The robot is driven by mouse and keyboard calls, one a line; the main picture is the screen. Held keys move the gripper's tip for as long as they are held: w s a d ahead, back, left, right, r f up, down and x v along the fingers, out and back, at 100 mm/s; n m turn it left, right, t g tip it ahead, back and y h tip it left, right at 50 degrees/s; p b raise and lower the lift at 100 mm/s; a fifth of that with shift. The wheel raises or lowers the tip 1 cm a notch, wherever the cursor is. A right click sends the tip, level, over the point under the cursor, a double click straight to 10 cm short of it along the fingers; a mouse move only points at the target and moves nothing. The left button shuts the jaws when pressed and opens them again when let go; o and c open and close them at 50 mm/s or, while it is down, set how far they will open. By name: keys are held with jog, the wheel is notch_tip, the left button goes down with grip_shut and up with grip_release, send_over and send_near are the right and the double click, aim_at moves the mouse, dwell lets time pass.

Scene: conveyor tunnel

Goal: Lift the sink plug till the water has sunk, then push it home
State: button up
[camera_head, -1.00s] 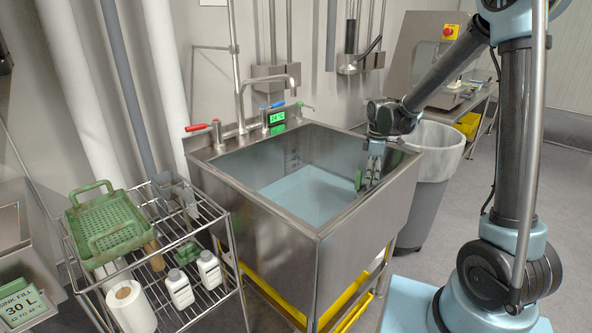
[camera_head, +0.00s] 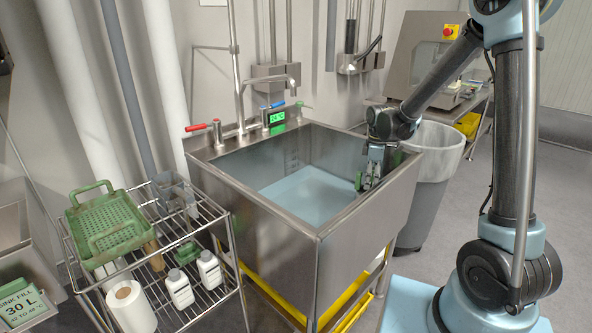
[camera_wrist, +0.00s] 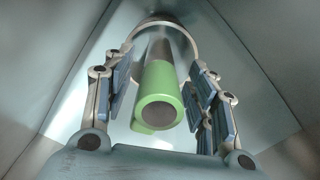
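The sink (camera_head: 365,242) is a deep steel basin with pale blue water (camera_head: 305,195) at its bottom. The plug's green handle (camera_head: 359,181) shows inside the basin near its right wall. My gripper (camera_head: 371,179) reaches down into the basin at that handle. In the wrist view, the handle (camera_wrist: 160,96) is a green cylinder with a dark round end, pointing toward the camera. My gripper (camera_wrist: 160,75) is open there, one finger on each side, with gaps to the green. A metal ring shows beyond the handle. The plug's lower end is hidden.
Red and blue taps (camera_head: 197,127) and a spout stand at the sink's back edge, beside a small green display (camera_head: 277,118). A wire cart (camera_head: 222,215) with a green basket and white bottles stands left. A grey bin (camera_head: 427,180) stands close on the right.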

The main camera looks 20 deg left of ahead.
notch_tip(320, 180, up, 12)
jog(key=shift+f, duration=0.1)
dwell(0.8)
dwell(0.3)
jog(key=shift+d, duration=0.15)
jog(key=s+d+r+m, duration=0.1)
jog(key=d, duration=0.3)
jog(key=s+d+r+m, duration=0.1)
jog(key=d+m, duration=0.1)
jog(key=d, duration=0.1)
jog(key=s+d+r+m, duration=0.1)
jog(key=s+d, duration=0.1)
jog(key=d, duration=0.2)
jog(key=shift+d+r+m, duration=0.2)
jog(key=shift+d+m, duration=0.1)
jog(key=s+d+f+m+t, duration=0.2)
jog(key=s+d+m, duration=0.7)
jog(key=s+d, duration=0.65)
jog(key=s+d+f+m, duration=0.6)
jog(key=shift+s+f, duration=0.35)
jog(key=shift+f, duration=0.05)
